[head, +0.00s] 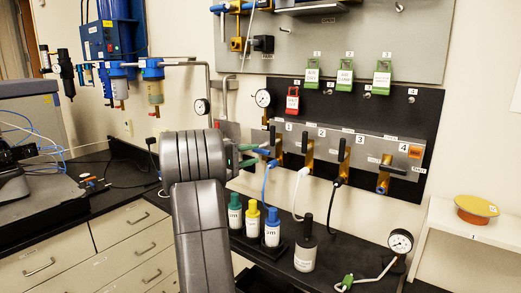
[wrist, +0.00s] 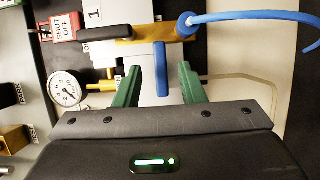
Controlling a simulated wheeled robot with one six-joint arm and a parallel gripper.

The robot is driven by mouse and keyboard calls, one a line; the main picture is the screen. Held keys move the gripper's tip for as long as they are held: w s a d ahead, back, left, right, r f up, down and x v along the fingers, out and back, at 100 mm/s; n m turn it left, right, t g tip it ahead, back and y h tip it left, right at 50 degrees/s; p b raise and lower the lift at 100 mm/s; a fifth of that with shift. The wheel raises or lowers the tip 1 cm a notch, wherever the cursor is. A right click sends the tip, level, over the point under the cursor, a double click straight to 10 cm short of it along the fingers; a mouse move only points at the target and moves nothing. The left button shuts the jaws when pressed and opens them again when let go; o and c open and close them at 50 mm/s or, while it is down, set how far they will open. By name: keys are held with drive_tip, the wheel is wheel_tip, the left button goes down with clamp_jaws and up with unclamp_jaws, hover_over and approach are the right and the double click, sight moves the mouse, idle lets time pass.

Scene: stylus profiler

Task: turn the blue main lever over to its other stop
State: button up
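The blue main lever (wrist: 162,72) is on the brass valve body (wrist: 145,42) at station 1. In the wrist view it points down the picture, its free end between my two green fingers. In the head view the blue lever (head: 263,152) sticks out to the left from the valve, towards my gripper. My gripper (wrist: 160,80) is open, with a gap on each side of the lever; no contact shows. In the head view my gripper (head: 248,155) is left of the valve row, and my arm hides part of the bench behind it.
A blue hose (wrist: 250,16) leaves the valve's end. A pressure gauge (wrist: 68,88) and a red shut-off tag (wrist: 65,28) are close by. Other brass valves (head: 343,153) continue right. Capped bottles (head: 272,228) stand on the bench below.

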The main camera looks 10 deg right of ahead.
sight(262, 152)
drive_tip(key=shift+p+x, duration=0.4)
drive_tip(key=shift+x, duration=1.5)
clamp_jaws()
